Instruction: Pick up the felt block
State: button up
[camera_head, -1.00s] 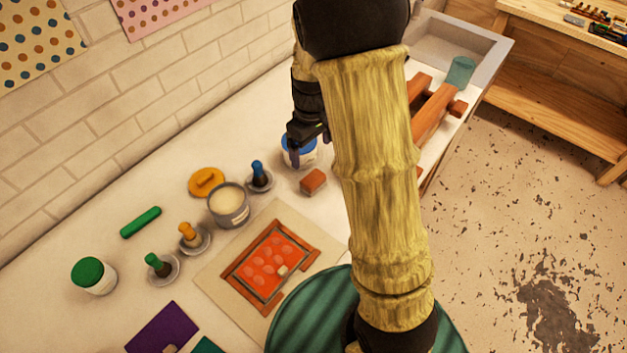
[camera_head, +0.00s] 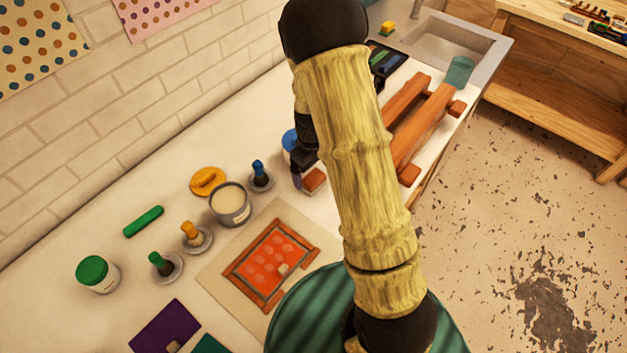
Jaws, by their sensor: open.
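A small reddish-brown block (camera_head: 313,181), which looks like the felt block, lies on the white worktop (camera_head: 150,265) near the middle of the view. My gripper (camera_head: 303,180) is low over the worktop at this block. One dark finger shows at the block's left side; the other is hidden, and the arm in its yellow sleeve covers part of the gripper. The jaws are open. I cannot tell whether they touch the block or straddle it.
A blue-lidded jar (camera_head: 290,140) stands just behind my gripper. A blue-handled tool in a dish (camera_head: 260,176) and an open tub (camera_head: 230,203) stand to the left. A framed orange print (camera_head: 270,262) lies in front. Wooden rails (camera_head: 425,130) lie to the right.

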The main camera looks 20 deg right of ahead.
aim_at(313, 177)
jog(key=shift+w+d+f+p, duration=0.15)
jog(key=shift+f+p, duration=0.55)
jog(key=shift+f, duration=1.65)
jog(key=shift+c, duration=0.4)
jog(key=c, duration=1)
